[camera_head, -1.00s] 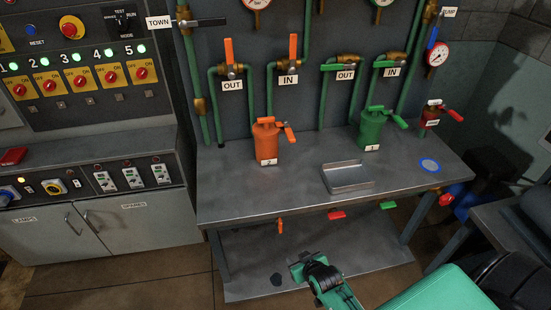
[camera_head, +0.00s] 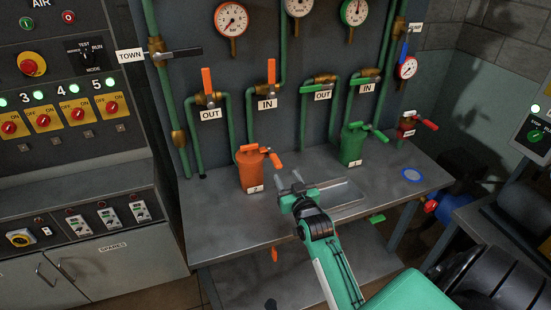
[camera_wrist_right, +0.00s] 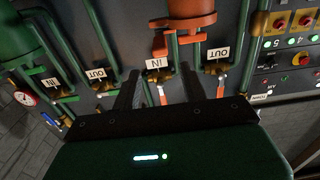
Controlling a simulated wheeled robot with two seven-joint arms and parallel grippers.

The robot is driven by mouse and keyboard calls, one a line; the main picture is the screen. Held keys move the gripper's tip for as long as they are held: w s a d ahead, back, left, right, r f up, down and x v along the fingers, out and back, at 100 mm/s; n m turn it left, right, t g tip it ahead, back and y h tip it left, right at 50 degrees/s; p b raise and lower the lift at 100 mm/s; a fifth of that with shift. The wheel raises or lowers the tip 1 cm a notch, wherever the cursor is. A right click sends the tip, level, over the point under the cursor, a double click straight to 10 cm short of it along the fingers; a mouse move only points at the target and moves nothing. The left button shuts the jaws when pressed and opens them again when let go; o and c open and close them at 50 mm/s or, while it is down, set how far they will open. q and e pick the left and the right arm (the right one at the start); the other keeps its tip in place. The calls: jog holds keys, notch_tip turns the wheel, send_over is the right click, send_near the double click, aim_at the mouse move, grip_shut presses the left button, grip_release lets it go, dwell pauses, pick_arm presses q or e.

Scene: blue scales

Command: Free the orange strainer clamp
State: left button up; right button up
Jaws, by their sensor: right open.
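The orange strainer (camera_head: 249,171) stands upright on the steel bench, with a tag on its lower front. Its orange clamp handle (camera_head: 275,159) sticks out to the right from near the lid. In the right wrist view the strainer (camera_wrist_right: 192,20) shows inverted at the top. My right gripper (camera_head: 290,178) is open and empty. It is in front of and a little right of the strainer, apart from it. Its two dark fingers (camera_wrist_right: 160,76) point toward the pipe panel. My left gripper is in neither view.
A green strainer (camera_head: 352,145) stands farther right on the bench (camera_head: 215,222). A shallow metal tray (camera_head: 345,206) lies partly behind my right arm. Orange-handled valves (camera_head: 207,80) and green pipes rise behind. A switch panel (camera_head: 75,75) is at left.

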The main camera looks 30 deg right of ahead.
aim_at(272, 153)
jog(key=p+x, duration=0.1)
jog(key=x, duration=0.9)
jog(key=shift+w+a+p, duration=0.1)
jog(key=shift+w+p, duration=0.1)
jog(key=shift+p, duration=0.15)
jog(key=shift+c, duration=0.4)
grip_shut()
